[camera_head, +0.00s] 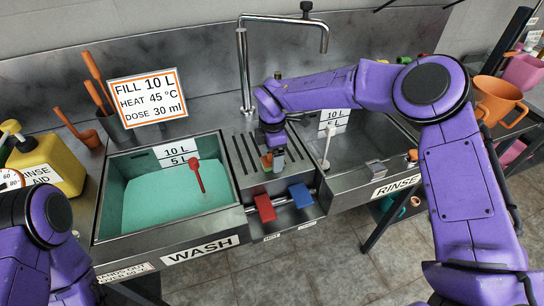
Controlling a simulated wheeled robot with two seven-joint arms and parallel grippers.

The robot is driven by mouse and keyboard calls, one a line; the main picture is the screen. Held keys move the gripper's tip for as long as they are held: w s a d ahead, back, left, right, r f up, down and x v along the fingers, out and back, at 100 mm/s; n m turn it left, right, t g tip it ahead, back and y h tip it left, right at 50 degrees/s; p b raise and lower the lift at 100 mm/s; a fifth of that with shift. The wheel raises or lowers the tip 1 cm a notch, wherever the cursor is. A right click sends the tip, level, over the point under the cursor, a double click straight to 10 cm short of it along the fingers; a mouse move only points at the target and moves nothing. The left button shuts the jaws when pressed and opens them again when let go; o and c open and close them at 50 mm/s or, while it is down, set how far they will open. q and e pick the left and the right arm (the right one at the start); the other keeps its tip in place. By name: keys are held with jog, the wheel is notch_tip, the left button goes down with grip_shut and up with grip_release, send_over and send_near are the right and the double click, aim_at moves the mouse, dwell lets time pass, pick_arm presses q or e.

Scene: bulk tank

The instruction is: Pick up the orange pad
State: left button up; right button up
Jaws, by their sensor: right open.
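A small orange pad (266,163) with some green beside it stands on the ridged steel strip between the two basins. My right gripper (275,154) reaches in from the right and points down at this strip, with its fingers open right at the pad. The gripper hides part of the pad, and I cannot tell whether the fingers touch it. My left gripper is out of view; only part of my left arm shows at the lower left.
The wash basin (108,205) holds green liquid and a red dipper (196,176). The rinse basin (362,166) lies to the right. A faucet (243,70) rises behind the strip. A sign (147,97) stands back left.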

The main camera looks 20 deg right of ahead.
jog(key=shift+f, duration=0.3)
jog(key=c, duration=1.2)
